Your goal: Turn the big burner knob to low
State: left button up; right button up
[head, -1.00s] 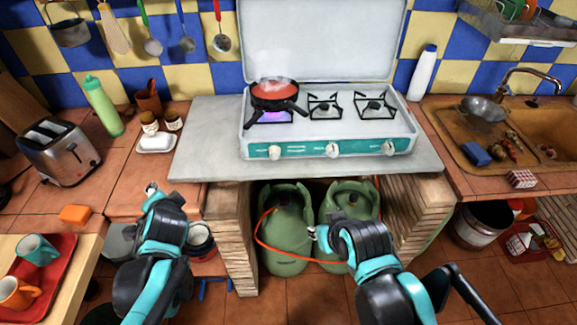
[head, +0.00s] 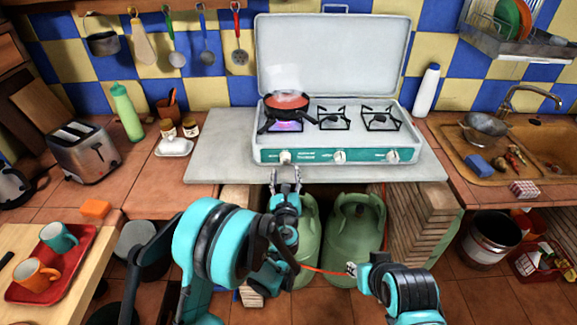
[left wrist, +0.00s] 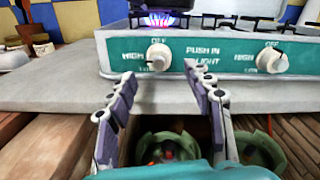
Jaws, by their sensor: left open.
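The camping stove has a teal front panel (head: 310,156) with three white knobs. The left knob (head: 286,157) is below the lit burner, and it also shows in the left wrist view (left wrist: 159,57). The middle knob (head: 340,156) and right knob (head: 392,156) are farther right.
The stove stands on a grey slab (head: 225,155) whose front edge lies under my left gripper. Green gas cylinders (head: 355,230) with an orange hose stand below. A butter dish (head: 174,147) and toaster (head: 83,150) are left; the sink (head: 545,150) is right.

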aim_at(285, 163)
pick_arm(q)
jog(key=w+b, duration=0.1)
jog(key=w, duration=0.4)
jog(key=shift+w, duration=0.4)
jog(key=c, duration=1.2)
